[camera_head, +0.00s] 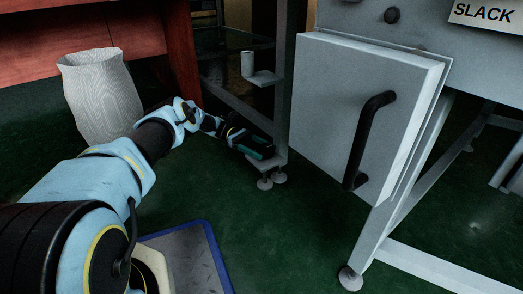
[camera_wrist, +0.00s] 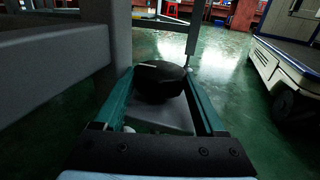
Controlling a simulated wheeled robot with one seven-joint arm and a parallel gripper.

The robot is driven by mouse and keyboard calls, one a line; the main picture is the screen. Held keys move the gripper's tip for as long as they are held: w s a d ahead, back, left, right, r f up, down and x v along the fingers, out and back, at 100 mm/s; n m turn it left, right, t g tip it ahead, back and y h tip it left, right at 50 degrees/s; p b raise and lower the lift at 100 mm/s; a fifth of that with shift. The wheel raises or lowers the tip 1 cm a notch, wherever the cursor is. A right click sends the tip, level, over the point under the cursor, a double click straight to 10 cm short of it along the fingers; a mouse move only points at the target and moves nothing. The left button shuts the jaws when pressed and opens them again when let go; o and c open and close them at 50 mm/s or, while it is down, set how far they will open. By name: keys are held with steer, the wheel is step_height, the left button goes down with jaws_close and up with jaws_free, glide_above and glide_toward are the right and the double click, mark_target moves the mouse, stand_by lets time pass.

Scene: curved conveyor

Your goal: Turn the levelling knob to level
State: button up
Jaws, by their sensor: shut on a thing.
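In the wrist view the levelling knob (camera_wrist: 160,80) is a dark round knob between the two teal fingers of my gripper (camera_wrist: 160,95). The fingers are shut on its sides. A pale flat plate (camera_wrist: 168,115) shows below the knob. In the head view my gripper (camera_head: 258,148) is low down at the foot of a grey frame post (camera_head: 284,95), just above its small base plate and round feet (camera_head: 266,182). The knob is hidden there behind the gripper and wrist.
A grey cabinet door (camera_head: 335,110) with a black handle (camera_head: 366,140) stands right of the post. A pale ribbed bin (camera_head: 100,97) stands beside my arm on the left. In the wrist view a grey beam (camera_wrist: 50,60) runs close on the left, and a white cart (camera_wrist: 285,70) stands right.

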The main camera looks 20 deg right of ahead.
steer(key=o, duration=1.3)
steer(key=shift+n+t+h, duration=0.3)
steer(key=shift+n+h, duration=0.1)
steer(key=shift+h, duration=0.2)
